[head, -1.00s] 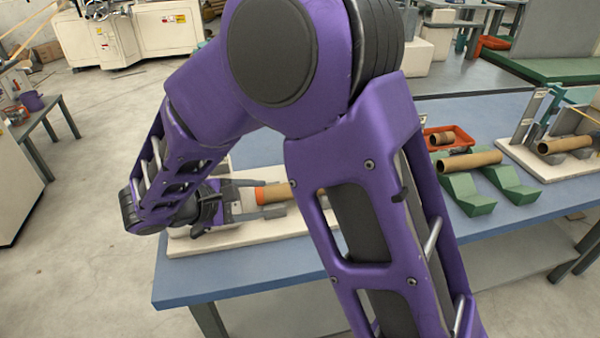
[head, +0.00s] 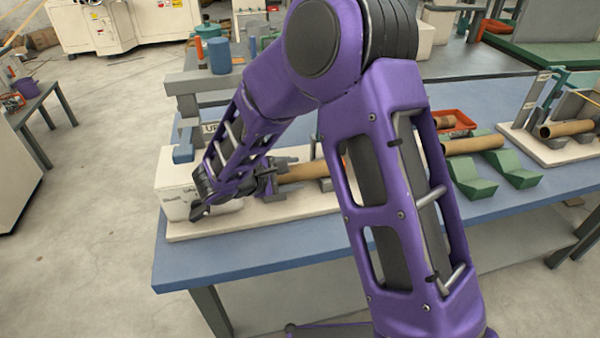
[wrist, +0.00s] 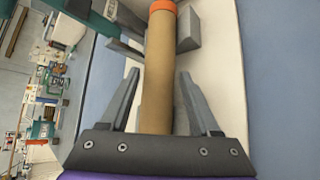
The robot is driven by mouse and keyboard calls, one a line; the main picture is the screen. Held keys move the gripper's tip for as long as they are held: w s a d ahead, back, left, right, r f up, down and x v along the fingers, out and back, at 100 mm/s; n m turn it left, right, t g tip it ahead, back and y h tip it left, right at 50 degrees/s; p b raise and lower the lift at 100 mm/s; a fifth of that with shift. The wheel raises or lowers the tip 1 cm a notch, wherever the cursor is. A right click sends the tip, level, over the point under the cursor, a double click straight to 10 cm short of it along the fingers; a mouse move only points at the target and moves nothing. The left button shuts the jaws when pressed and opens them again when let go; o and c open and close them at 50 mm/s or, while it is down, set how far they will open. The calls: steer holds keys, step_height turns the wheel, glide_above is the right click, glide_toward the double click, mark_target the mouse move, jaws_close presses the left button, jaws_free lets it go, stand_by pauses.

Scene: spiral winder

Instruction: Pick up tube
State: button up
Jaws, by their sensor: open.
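A brown cardboard tube (head: 302,172) lies on a pale fixture board (head: 290,212) on the blue table. In the wrist view the tube (wrist: 158,70) runs up the picture, with an orange band at its upper end. My gripper (wrist: 160,76) is open. Its two grey fingers appear on either side of the tube, with a visible gap at the left finger. In the head view my gripper (head: 268,182) is at the tube's left part, and my arm hides some of the tube. Whether the fingers touch the tube cannot be told.
Grey blocks (wrist: 187,30) stand beside the tube's upper end. Another tube (head: 474,145) rests on green cradles (head: 472,180). A red tray (head: 455,121) and a further tube (head: 566,128) on a board are to the right. A white box (head: 180,185) stands at the left.

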mark_target(300, 172)
steer(key=x, duration=0.4)
steer(key=shift+d+r, duration=0.1)
steer(key=shift+d, duration=0.05)
jaws_close()
